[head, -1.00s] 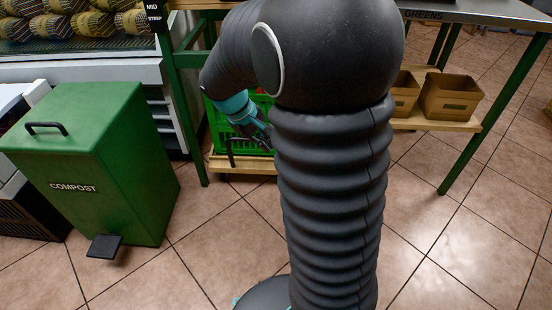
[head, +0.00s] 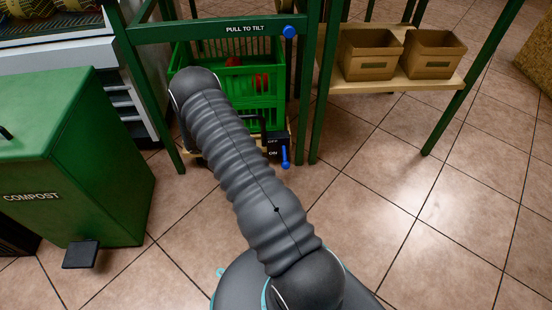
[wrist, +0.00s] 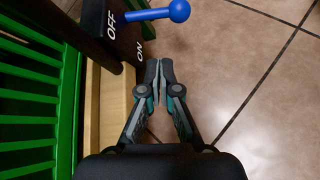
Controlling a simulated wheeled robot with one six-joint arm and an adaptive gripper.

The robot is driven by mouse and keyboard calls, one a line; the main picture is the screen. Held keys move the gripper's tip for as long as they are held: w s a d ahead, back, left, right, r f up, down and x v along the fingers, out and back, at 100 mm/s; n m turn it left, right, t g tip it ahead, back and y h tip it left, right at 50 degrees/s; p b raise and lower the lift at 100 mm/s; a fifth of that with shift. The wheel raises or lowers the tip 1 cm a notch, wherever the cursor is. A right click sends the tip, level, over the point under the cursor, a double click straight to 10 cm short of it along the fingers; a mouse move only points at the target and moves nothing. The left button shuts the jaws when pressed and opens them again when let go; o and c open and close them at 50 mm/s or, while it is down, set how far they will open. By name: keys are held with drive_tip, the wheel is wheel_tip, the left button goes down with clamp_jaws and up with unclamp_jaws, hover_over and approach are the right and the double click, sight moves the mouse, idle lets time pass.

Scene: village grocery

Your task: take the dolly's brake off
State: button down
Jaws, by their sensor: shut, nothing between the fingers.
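The dolly's wooden deck (wrist: 112,115) lies under a green crate (head: 262,112), with the crate's slats at the left of the wrist view. A dark brake box (head: 274,143) with OFF and ON marks is at the dolly's front right. Its blue lever (head: 285,156) hangs down beside the ON mark in the head view. In the wrist view, the blue lever (wrist: 165,13) sticks out to the right, ending in a ball knob. My gripper (wrist: 160,66) is shut and empty, just short of the lever and apart from it. My arm hides the gripper in the head view.
A green frame (head: 210,30) marked PULL TO TILT, with a blue knob (head: 289,32), stands around the crate. A green compost bin (head: 75,165) with a pedal is at left. A shelf (head: 385,88) with cardboard boxes is at right. The tiled floor in front is clear.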

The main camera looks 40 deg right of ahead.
sight(285, 155)
drive_tip(key=shift+n+h, duration=0.4)
drive_tip(key=f, duration=0.2)
drive_tip(key=d+f, duration=0.1)
drive_tip(key=f, duration=0.1)
drive_tip(key=shift+w+f, duration=0.1)
drive_tip(key=shift+f, duration=0.25)
drive_tip(key=b+x, duration=0.1)
drive_tip(key=x, duration=0.8)
drive_tip(key=shift+d+f, duration=0.1)
drive_tip(key=shift+f, duration=0.05)
drive_tip(key=shift+s+d+r, duration=0.1)
drive_tip(key=shift+s+r, duration=0.2)
drive_tip(key=shift+r, duration=0.3)
drive_tip(key=shift+s+d+r, duration=0.1)
drive_tip(key=shift+s+r, duration=0.2)
drive_tip(key=shift+r, duration=0.3)
drive_tip(key=shift+s+d+r, duration=0.1)
drive_tip(key=shift+s+r, duration=0.15)
drive_tip(key=shift+r, duration=0.35)
drive_tip(key=shift+a+p, duration=0.15)
drive_tip(key=shift+p, duration=0.15)
